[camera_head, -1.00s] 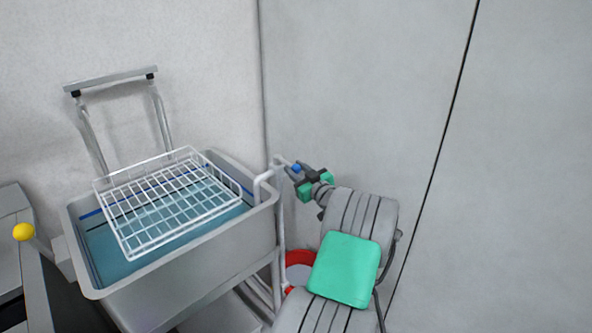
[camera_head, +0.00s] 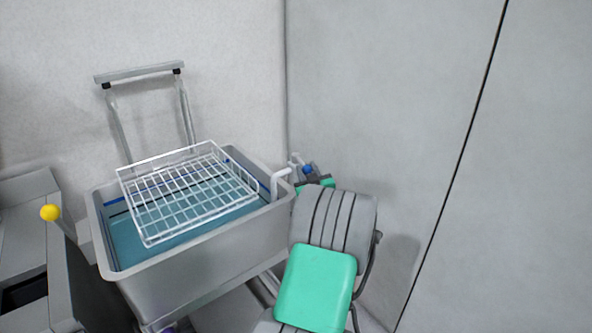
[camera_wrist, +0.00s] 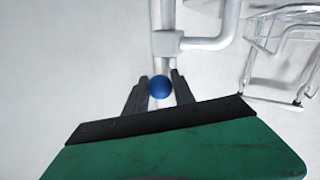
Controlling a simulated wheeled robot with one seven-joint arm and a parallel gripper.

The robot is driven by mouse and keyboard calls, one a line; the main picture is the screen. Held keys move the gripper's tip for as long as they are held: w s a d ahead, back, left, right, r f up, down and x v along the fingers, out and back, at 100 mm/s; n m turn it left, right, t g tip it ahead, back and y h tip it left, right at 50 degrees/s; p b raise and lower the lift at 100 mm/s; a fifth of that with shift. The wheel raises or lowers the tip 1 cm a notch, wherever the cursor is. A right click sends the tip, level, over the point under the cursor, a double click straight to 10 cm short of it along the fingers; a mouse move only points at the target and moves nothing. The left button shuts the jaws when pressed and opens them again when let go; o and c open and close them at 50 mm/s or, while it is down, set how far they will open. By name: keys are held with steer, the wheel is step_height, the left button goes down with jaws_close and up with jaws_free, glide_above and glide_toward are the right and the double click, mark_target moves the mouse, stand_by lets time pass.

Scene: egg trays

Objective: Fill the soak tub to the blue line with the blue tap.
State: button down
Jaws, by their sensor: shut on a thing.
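The soak tub (camera_head: 200,268) is a grey basin at the left of the head view. Water (camera_head: 135,245) stands in it, and a blue line (camera_head: 116,202) shows on its inner wall above the water. A white wire basket (camera_head: 190,190) sits tilted over the tub. The tap's spout (camera_head: 276,182) reaches over the tub's right rim. The tap's blue knob (camera_head: 307,169) is to the right of the spout. My gripper (camera_wrist: 160,88) is shut on the blue knob, with one dark finger on each side of it in the wrist view.
A yellow ball-topped lever (camera_head: 50,213) stands on a grey machine at the left edge. A grey frame with a handle bar (camera_head: 140,72) rises behind the tub. Plain walls close off the back and right.

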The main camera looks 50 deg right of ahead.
steer(key=shift+w+a+m+g+h, duration=0.15)
steer(key=shift+m+g+h, duration=0.15)
steer(key=shift+h, duration=0.1)
steer(key=c, duration=1.1)
jaws_free()
steer(key=shift+o, duration=0.2)
steer(key=b+v, duration=0.2)
steer(key=v, duration=0.6)
